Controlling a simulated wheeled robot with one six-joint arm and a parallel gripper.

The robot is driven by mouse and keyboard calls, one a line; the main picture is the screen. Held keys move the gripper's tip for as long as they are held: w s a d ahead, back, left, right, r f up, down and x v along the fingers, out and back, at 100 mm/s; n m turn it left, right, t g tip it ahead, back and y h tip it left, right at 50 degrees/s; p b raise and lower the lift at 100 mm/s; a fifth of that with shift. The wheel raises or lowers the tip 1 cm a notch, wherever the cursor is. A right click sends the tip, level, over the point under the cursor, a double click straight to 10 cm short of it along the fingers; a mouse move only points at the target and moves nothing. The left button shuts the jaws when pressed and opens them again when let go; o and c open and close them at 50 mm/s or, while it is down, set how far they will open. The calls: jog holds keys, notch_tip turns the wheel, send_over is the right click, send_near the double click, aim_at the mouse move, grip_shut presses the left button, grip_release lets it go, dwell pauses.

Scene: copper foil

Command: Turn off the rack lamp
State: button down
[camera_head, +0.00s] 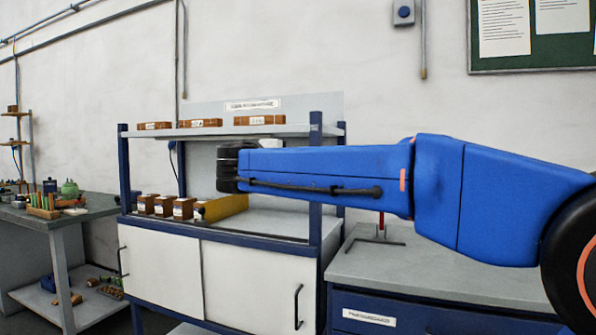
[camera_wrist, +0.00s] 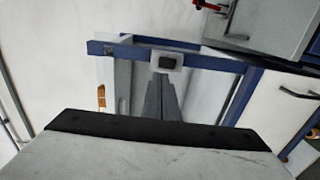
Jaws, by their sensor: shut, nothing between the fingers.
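The rack (camera_head: 124,170) has blue posts and a pale upper shelf in the head view. In the wrist view, a small pale switch box (camera_wrist: 178,57) with a dark face sits on the rack's blue rail (camera_wrist: 215,63). My gripper (camera_wrist: 163,82) shows there as two grey fingers close together, with nothing between them. Their tips are just below the box in the picture; I cannot tell whether they touch it. In the head view my blue arm covers the rack's right part, and the fingers are hidden. I cannot pick out the lamp or tell whether it is lit.
Brown boxes (camera_head: 200,123) stand on the upper shelf, others (camera_head: 183,208) below near a yellow bin (camera_head: 228,206). A grey-topped bench (camera_head: 440,283) with a red-posted stand (camera_head: 382,222) is at right. A cluttered table (camera_head: 90,212) stands at left.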

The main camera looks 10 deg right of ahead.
jog(key=shift+v, duration=2.25)
jog(key=shift+r, duration=0.1)
jog(key=s+d+f+m+g+y, duration=0.2)
jog(key=s+d+f+g, duration=0.1)
jog(key=s+d+f, duration=0.55)
jog(key=s+d+f+m+g+y, duration=0.1)
jog(key=s+d+f+m+g, duration=0.15)
jog(key=s+d+f, duration=0.65)
jog(key=s+a+f+m+g+y, duration=0.2)
jog(key=s+f+m+y, duration=0.1)
jog(key=s+f, duration=0.6)
jog(key=s+a+f+m+g+y, duration=0.1)
jog(key=s+a+f+m+y, duration=0.2)
jog(key=s+f, duration=0.6)
notch_tip(320, 180, down, 8)
jog(key=shift+r+g+y, duration=0.2)
jog(key=shift+g+y, duration=0.15)
jog(key=shift+y, duration=0.25)
